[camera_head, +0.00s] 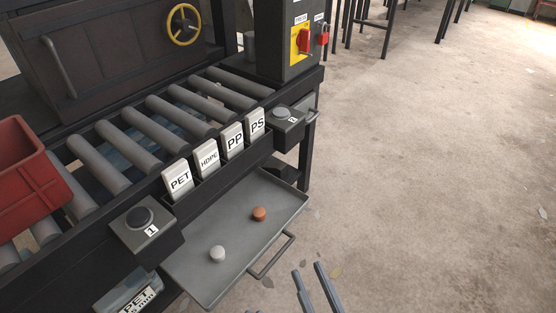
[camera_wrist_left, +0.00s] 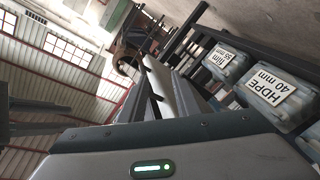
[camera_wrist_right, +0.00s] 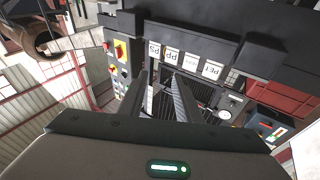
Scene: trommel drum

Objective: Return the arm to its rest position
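My right gripper (camera_head: 312,288) shows at the bottom of the head view, its two fingers apart with nothing between them. It is right of the grey tray's handle, over bare floor. In the right wrist view its fingers (camera_wrist_right: 158,82) also stand apart and empty. My left gripper is not clearly visible in the head view. In the left wrist view its fingers (camera_wrist_left: 164,84) look apart, with no object seen between them.
A pulled-out grey tray (camera_head: 200,278) holds a white puck (camera_head: 217,253) and an orange puck (camera_head: 259,214). Behind are the roller conveyor (camera_head: 127,143), label cards, a red crate (camera_head: 25,170) and a switch box (camera_head: 285,50). Open floor (camera_head: 440,180) lies to the right.

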